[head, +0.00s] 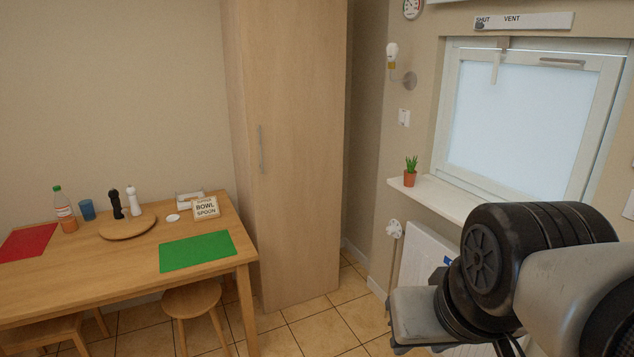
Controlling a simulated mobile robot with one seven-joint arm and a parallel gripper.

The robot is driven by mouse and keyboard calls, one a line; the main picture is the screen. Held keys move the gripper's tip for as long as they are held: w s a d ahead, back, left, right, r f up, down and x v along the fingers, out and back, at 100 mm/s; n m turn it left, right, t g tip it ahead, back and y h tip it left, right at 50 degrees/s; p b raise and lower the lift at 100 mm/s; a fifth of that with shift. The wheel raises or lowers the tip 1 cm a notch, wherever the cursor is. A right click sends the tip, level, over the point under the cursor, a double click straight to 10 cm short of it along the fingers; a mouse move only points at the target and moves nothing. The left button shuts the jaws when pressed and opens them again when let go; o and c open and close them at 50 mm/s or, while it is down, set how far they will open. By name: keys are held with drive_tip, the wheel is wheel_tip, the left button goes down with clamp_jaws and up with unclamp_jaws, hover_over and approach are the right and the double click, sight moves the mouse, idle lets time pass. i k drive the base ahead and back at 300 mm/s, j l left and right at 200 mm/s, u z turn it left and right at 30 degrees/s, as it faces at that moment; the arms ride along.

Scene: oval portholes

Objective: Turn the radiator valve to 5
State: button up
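The radiator valve (394,229) is a small white knob in the head view, right of centre. It sits on top of a thin pipe at the left end of the white radiator (421,249). The number it is set to is too small to read. Parts of my arm fill the lower right and hide much of the radiator. The valve itself is not covered and nothing touches it. I cannot make out my gripper's fingers in this view.
A windowsill (433,196) with a potted plant (410,172) juts out above the radiator. A tall wooden cupboard (291,150) stands left of the valve. A table (130,262) with stools is further left. Tiled floor (345,318) is clear between cupboard and radiator.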

sight(390, 230)
drive_tip(key=i+j, duration=0.25)
drive_tip(key=i, duration=0.2)
drive_tip(key=i+j, duration=0.2)
drive_tip(key=i, duration=0.25)
drive_tip(key=i+j, duration=0.25)
drive_tip(key=i, duration=0.15)
drive_tip(key=i+l, duration=0.15)
drive_tip(key=i, duration=0.35)
drive_tip(key=i+l, duration=0.15)
drive_tip(key=i, duration=0.3)
drive_tip(key=i+l+u, duration=0.1)
drive_tip(key=i, duration=0.4)
drive_tip(key=i+l, duration=0.45)
